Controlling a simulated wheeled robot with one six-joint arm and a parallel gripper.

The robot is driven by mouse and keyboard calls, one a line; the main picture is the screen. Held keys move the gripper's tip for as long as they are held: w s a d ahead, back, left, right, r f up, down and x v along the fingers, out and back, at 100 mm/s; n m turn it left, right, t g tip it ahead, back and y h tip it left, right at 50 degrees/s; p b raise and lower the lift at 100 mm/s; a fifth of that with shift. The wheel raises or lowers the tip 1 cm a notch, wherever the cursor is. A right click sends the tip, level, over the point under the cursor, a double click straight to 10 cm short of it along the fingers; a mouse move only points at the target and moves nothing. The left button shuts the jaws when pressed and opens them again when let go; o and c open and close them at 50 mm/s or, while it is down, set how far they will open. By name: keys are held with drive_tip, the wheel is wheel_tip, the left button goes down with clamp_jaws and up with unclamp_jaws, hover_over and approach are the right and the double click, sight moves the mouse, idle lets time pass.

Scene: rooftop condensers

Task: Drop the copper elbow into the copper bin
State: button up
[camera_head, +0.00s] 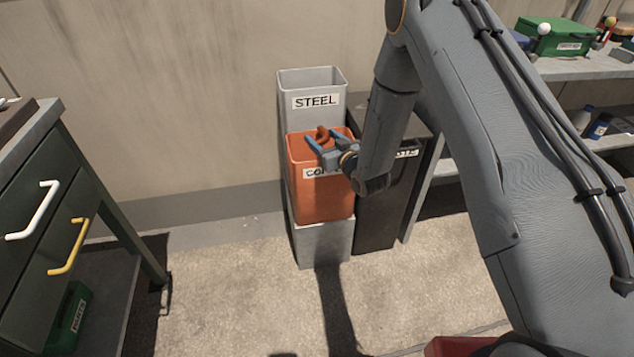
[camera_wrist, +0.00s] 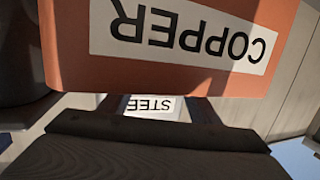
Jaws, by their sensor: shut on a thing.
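The copper bin (camera_head: 322,199) is an orange box standing on a grey block, with a white label partly hidden by my gripper. In the wrist view the copper bin (camera_wrist: 170,75) fills the upper part, its "COPPER" label upside down. My gripper (camera_head: 317,142) is at the bin's front rim, its fingers reaching over the opening. It is shut on the copper elbow (camera_head: 323,133), a small orange-brown curved piece, which shows at the fingertips above the bin. The elbow is not clear in the wrist view.
A grey bin labelled "STEEL" (camera_head: 314,84) stands behind the copper bin. A dark bin (camera_head: 381,213) stands to its right, its label partly hidden by my arm. A drawer cabinet (camera_head: 62,215) is at left, a shelf with a green box (camera_head: 556,38) at right.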

drive_tip(key=o, duration=1.2)
drive_tip(key=shift+c, duration=0.2)
drive_tip(key=shift+s+d, duration=0.1)
drive_tip(key=v, duration=0.7)
drive_tip(key=shift+s+d, duration=0.15)
drive_tip(key=shift+s, duration=0.15)
drive_tip(key=shift+w+r, duration=0.1)
drive_tip(key=shift+r, duration=0.05)
